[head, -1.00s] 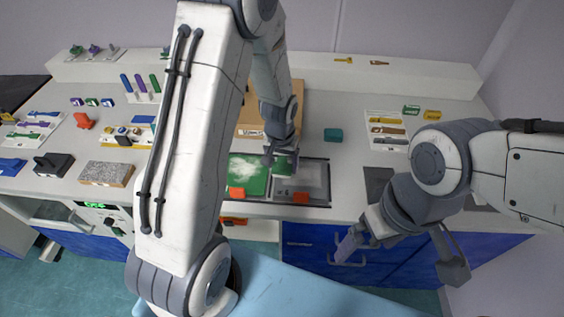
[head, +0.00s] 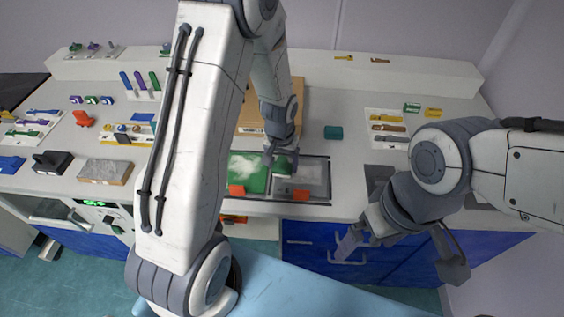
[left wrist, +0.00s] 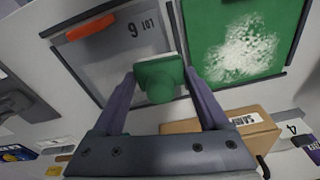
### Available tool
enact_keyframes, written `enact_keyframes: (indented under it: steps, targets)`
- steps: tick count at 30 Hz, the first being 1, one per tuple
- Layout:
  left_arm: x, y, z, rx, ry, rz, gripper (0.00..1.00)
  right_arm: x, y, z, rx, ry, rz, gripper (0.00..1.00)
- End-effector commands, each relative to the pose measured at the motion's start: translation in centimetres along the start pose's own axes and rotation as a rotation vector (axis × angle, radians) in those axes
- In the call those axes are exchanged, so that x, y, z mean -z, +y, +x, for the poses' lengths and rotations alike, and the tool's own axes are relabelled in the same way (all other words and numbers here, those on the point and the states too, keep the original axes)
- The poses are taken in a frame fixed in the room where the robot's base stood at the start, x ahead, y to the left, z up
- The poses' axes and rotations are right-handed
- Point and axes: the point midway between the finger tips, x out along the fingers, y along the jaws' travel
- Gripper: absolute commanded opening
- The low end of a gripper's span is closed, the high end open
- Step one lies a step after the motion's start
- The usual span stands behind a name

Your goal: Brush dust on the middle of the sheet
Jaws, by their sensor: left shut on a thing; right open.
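My left gripper (head: 281,158) is shut on a green brush (left wrist: 160,79) with a pale edge, which also shows between its fingers in the head view. In the left wrist view the left gripper (left wrist: 162,92) holds the brush over the near-wrist edge of the grey sheet (left wrist: 115,55); I cannot tell whether it touches. The grey sheet (head: 309,182) bears dark print and no clear dust patch. Beside it lies a green tray (head: 254,184) with white dust (head: 243,166). My right gripper (head: 395,250) is open and empty in front of the bench at the right.
Orange tabs (head: 237,190) sit on the front edges of the tray and sheet. A cardboard box (left wrist: 230,122) stands just behind them. A teal block (head: 333,132) lies to the right. Racks of tools (head: 387,129) stand farther right, and a grey stone block (head: 105,171) lies left.

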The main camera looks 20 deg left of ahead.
Motion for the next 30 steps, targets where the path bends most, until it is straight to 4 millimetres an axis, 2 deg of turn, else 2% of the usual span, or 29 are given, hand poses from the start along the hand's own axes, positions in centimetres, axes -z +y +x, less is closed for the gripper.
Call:
enact_keyframes:
  steps: [19, 30]
  targets:
    - [-0.1, 0.2, 1.1, 0.0, 0.001, 0.001, 0.32, 0.0, 0.1, 0.8, 0.0, 0.0, 0.0, 1.0]
    - [0.6, 3.2, 1.0, 0.0, 0.001, 0.003, 0.32, -0.1, 0.1, 1.0, 0.0, 0.0, 0.0, 1.0]
